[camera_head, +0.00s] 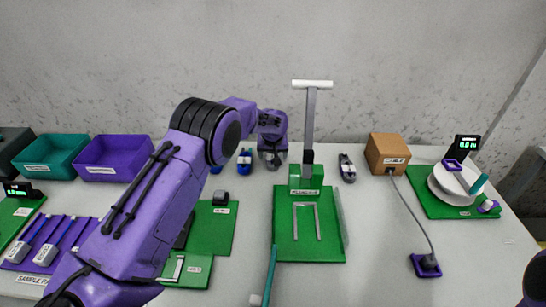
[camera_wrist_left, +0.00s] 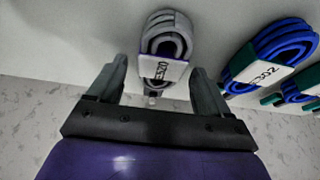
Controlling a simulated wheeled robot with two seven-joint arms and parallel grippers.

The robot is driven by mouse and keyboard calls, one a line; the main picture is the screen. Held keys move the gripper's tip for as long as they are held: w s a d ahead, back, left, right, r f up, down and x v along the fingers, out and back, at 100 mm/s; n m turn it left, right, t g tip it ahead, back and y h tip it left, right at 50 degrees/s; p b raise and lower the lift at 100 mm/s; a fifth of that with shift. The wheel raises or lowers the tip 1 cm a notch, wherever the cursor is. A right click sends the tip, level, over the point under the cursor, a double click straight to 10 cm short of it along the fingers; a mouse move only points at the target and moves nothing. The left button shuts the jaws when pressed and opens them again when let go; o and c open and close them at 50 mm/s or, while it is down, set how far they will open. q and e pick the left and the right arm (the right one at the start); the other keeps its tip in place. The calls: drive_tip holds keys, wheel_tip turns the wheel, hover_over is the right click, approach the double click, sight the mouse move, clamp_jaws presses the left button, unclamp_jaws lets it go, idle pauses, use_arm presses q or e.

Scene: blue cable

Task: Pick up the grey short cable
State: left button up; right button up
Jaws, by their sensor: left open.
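A coiled grey cable (camera_wrist_left: 166,32) with a white label band lies between and just beyond the fingertips of my open left gripper (camera_wrist_left: 158,72) in the left wrist view. In the head view my left gripper (camera_head: 272,162) points down at the back of the table and largely hides what is under it. A second grey cable (camera_head: 347,168) lies to its right. I cannot tell from the labels which is the short one. My right gripper is out of view.
Blue coiled cables (camera_head: 245,161) lie just left of the gripper; two show in the left wrist view (camera_wrist_left: 270,52). A green stand with a tall post (camera_head: 309,125) rises close on the right. A brown box (camera_head: 388,153) and a scale with a reel (camera_head: 455,185) stand farther right.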

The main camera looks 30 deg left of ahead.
use_arm(q)
drive_tip(key=shift+f, duration=0.2)
idle(0.6)
drive_tip(key=c, duration=1.1)
